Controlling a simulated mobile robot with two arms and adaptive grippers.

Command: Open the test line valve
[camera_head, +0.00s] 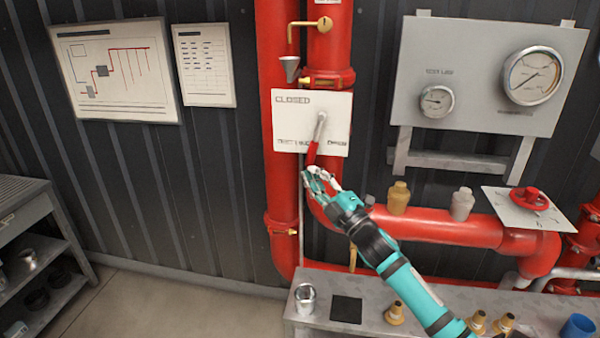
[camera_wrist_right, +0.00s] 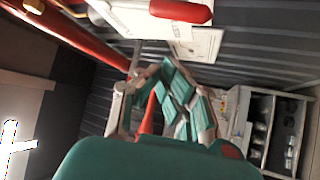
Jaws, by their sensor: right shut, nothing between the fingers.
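The test line valve has a lever with a red grip (camera_head: 312,152) on a white plate (camera_head: 338,104) with the words CLOSED and OPEN. The lever hangs down and slightly left from its pivot at the plate's right side. My right gripper (camera_head: 309,177) is just below the grip's lower end, shut and empty. In the right wrist view the red grip (camera_wrist_right: 182,11) is at the top, apart from the fingers of my right gripper (camera_wrist_right: 168,70). My left gripper is in neither view.
Red vertical pipes (camera_head: 277,215) run behind the plate, and a red horizontal pipe (camera_head: 440,226) runs right. A grey bench (camera_head: 325,325) below bears a metal cup (camera_head: 305,298) and brass fittings. A gauge panel (camera_head: 480,70) is at upper right. A shelf (camera_head: 30,215) stands left; the floor between is clear.

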